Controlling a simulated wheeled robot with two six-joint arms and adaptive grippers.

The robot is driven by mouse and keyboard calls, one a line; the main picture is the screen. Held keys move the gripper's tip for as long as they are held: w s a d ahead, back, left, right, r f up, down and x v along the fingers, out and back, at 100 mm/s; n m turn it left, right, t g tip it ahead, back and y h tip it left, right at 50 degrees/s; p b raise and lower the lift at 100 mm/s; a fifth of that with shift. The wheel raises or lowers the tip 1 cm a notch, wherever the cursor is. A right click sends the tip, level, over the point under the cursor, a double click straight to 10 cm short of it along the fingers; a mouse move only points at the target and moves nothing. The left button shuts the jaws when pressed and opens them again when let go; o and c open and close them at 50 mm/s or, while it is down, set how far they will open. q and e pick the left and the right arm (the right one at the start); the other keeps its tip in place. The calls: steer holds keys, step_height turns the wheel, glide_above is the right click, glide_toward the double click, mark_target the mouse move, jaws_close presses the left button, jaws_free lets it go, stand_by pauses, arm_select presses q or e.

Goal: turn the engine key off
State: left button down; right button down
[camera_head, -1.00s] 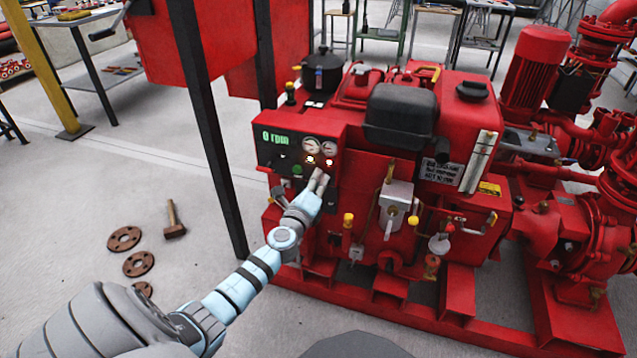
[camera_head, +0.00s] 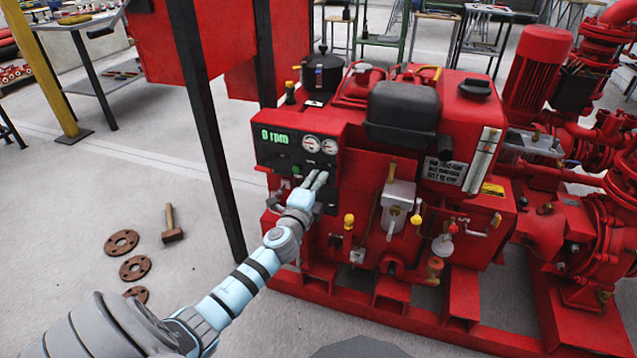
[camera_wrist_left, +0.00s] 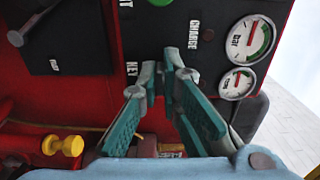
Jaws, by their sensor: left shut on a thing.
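The red engine (camera_head: 345,150) carries a dark control panel (camera_head: 278,160) whose green readout shows 0 rpm. My left gripper (camera_head: 316,178) is at the panel's lower right, below the two round gauges. In the left wrist view, my left gripper's fingertips (camera_wrist_left: 165,72) come close together at the panel, beside the KEY label (camera_wrist_left: 132,68). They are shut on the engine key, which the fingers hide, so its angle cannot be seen. The lamps under the gauges look unlit. My right gripper is not in view.
A black post (camera_head: 207,130) stands left of the engine. A yellow knob (camera_wrist_left: 63,145) is at lower left in the wrist view. A grey lever (camera_wrist_left: 35,22) sticks out at upper left.

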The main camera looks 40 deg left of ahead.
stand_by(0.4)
arm_select(q)
steer(key=c, duration=1.8)
jaws_free()
steer(key=v, duration=1.2)
